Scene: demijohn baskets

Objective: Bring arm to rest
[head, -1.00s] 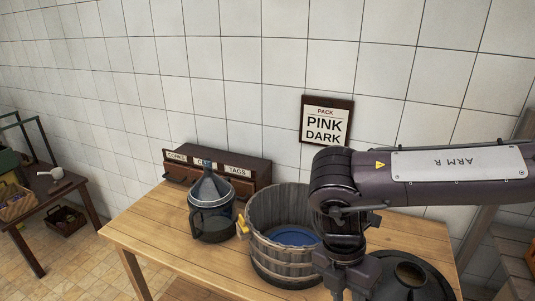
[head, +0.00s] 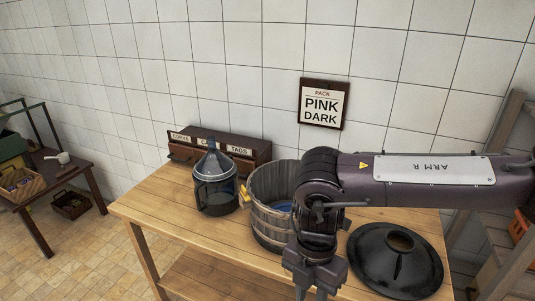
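My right arm, marked ARM R, comes in from the right and bends down at the elbow in front of the wooden tub (head: 272,222). My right gripper (head: 315,293) hangs at the bottom edge of the head view, in front of the table. Its fingertips are cut off, so its opening and anything between the fingers cannot be made out. The tub stands on the table, its right side hidden by my arm; a bit of blue shows inside. My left arm and gripper are out of view.
A dark glass vessel with a grey cone top (head: 214,182) stands left of the tub. A black cone-shaped piece (head: 396,262) lies at the table's right. A labelled drawer box (head: 240,155) is behind. The wooden table (head: 150,207) is clear at left. A PINK DARK sign (head: 322,105) hangs above.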

